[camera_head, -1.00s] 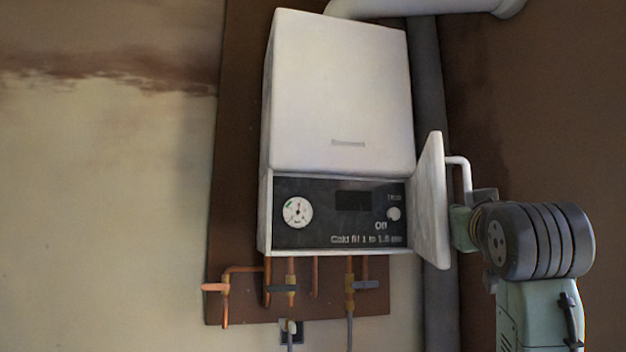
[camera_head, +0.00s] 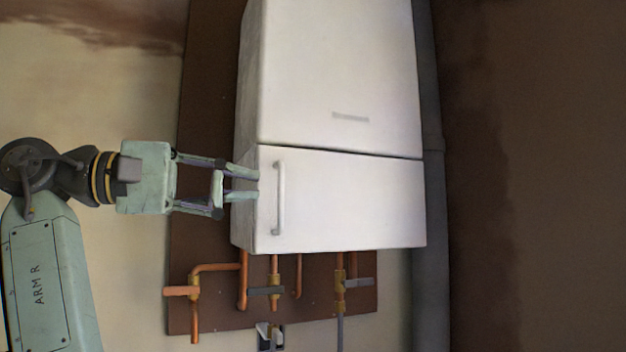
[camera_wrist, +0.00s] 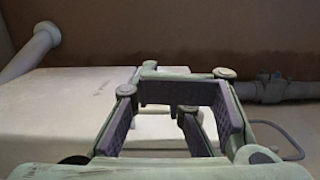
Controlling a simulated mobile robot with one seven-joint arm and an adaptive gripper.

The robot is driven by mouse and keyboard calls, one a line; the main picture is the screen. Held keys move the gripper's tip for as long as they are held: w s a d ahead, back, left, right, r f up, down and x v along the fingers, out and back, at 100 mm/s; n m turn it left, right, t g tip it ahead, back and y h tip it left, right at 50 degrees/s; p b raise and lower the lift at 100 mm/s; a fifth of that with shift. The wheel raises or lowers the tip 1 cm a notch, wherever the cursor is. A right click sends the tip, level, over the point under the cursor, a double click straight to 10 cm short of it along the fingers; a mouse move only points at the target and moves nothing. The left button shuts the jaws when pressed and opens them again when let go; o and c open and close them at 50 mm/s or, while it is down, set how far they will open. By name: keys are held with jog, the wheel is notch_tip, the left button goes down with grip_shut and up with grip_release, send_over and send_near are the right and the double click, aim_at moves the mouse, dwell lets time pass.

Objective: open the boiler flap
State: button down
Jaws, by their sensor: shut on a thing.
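The boiler flap (camera_head: 350,200) is the white lower front panel of the boiler. It lies flush with the front and covers the gauge and controls. Its upright bar handle (camera_head: 279,198) is near its left edge. My gripper (camera_head: 257,190) comes in from the left, its fingertips at the flap's left edge, left of the handle and apart from it. It is shut on the flap edge, though the contact itself is hard to see. In the wrist view my fingers (camera_wrist: 175,110) stand before the white boiler (camera_wrist: 70,105).
Copper pipes and valves (camera_head: 265,290) hang below the boiler on a brown backboard (camera_head: 205,120). A grey pipe (camera_head: 430,200) runs down its right side. A white flue (camera_wrist: 40,48) shows in the wrist view. The space in front of the flap's right part is clear.

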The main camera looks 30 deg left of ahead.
jog(key=s+d+p+x, duration=0.2)
jog(key=x, duration=1)
jog(key=shift+w+d, duration=0.25)
jog(key=shift+d, duration=0.05)
dwell(1.2)
